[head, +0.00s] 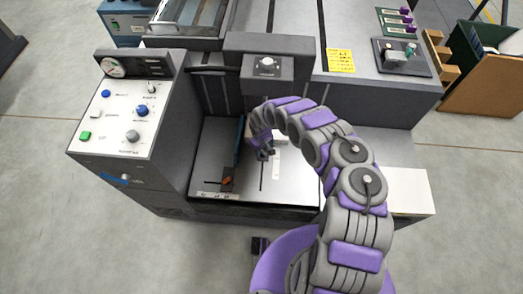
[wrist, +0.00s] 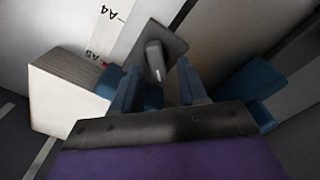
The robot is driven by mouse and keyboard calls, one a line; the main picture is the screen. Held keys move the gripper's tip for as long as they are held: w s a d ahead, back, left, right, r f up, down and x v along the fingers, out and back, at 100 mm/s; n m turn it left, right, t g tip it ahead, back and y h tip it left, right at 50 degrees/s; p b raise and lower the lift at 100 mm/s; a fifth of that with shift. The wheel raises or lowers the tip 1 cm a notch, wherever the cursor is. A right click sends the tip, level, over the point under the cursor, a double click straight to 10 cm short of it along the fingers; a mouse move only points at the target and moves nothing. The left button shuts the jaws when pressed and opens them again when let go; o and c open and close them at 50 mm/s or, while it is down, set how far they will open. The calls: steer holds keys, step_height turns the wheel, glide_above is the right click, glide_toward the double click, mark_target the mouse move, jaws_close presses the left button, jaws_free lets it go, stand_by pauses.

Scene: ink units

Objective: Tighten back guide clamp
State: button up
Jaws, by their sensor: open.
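In the wrist view, a grey lever-like knob (wrist: 154,56), which looks like the back guide clamp, stands on a dark square plate (wrist: 172,42) beside a white strip marked A4 and A5. My gripper (wrist: 159,68) is open, with a blue finger on either side of the knob's line. I cannot tell whether either finger touches it. In the head view my gripper (head: 264,153) is low over the grey tray (head: 215,160) of the machine. There my gripper and arm hide the clamp.
A stack of paper (wrist: 70,92) lies left of the fingers in the wrist view. A blue guide (head: 239,140) stands upright left of my gripper in the head view. The control panel (head: 122,118) is farther left, and a dark block with a knob (head: 267,66) overhangs behind.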

steer(key=shift+d, duration=0.2)
steer(key=shift+c, duration=0.2)
steer(key=shift+a, duration=0.1)
jaws_close()
steer(key=shift+m, duration=0.3)
steer(key=m, duration=0.3)
steer(key=shift+f+m, duration=0.1)
steer(key=shift+m, duration=0.3)
steer(key=m, duration=0.5)
steer(key=shift+d, duration=0.35)
steer(key=m+p, duration=0.1)
steer(key=m, duration=0.3)
steer(key=shift+d, duration=0.15)
steer(key=shift+s+d+m+p, duration=0.1)
steer(key=shift+m+p, duration=1.15)
steer(key=shift+m, duration=0.95)
